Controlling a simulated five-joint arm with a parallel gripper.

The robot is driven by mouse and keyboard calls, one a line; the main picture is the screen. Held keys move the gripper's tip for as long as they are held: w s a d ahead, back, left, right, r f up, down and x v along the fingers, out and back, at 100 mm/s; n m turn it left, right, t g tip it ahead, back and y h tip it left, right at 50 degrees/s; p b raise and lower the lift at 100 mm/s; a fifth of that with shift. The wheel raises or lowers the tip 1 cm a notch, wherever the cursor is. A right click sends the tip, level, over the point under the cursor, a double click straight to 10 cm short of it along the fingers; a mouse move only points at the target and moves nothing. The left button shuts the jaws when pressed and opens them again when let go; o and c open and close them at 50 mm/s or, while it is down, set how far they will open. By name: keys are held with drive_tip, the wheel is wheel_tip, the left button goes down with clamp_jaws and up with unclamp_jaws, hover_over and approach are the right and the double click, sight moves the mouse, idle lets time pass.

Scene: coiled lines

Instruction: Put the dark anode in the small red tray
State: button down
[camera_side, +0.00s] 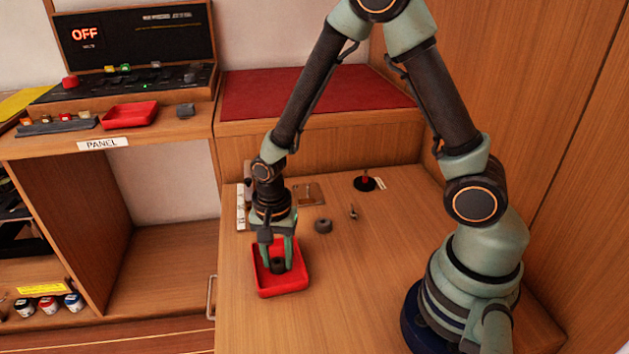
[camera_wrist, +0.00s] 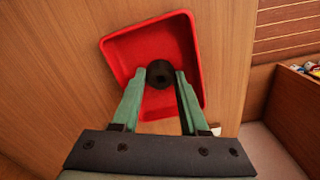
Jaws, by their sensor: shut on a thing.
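The red tray (camera_side: 281,290) lies on the wooden table in the side view. It also shows in the wrist view (camera_wrist: 125,48). My gripper (camera_side: 278,262) points down over the tray's inside. Its green fingers are shut on a short dark ring-like piece, the dark anode (camera_side: 277,267), which shows between the fingertips in the wrist view (camera_wrist: 159,73). The anode appears within the tray's outline; I cannot tell whether it touches the tray floor. The fingers partly hide the anode in the side view.
A similar dark piece (camera_side: 323,226) and a small metal part (camera_side: 353,212) lie on the table. Behind them is a black disc with a red stem (camera_side: 367,182). Another red tray (camera_side: 130,115) sits on the panel shelf.

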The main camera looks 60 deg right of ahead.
drive_tip(key=shift+f, duration=0.15)
drive_tip(key=shift+c, duration=2.2)
unclamp_jaws()
drive_tip(key=s+d+r+n+t, duration=0.2)
drive_tip(key=r+n, duration=0.4)
drive_tip(key=r, duration=0.6)
drive_tip(key=s+d+r+n+t, duration=0.3)
drive_tip(key=r+n, duration=0.3)
drive_tip(key=r, duration=0.6)
drive_tip(key=shift+s+d+r+n+t, duration=0.2)
drive_tip(key=shift+d+n+t, duration=0.1)
drive_tip(key=shift+d, duration=0.15)
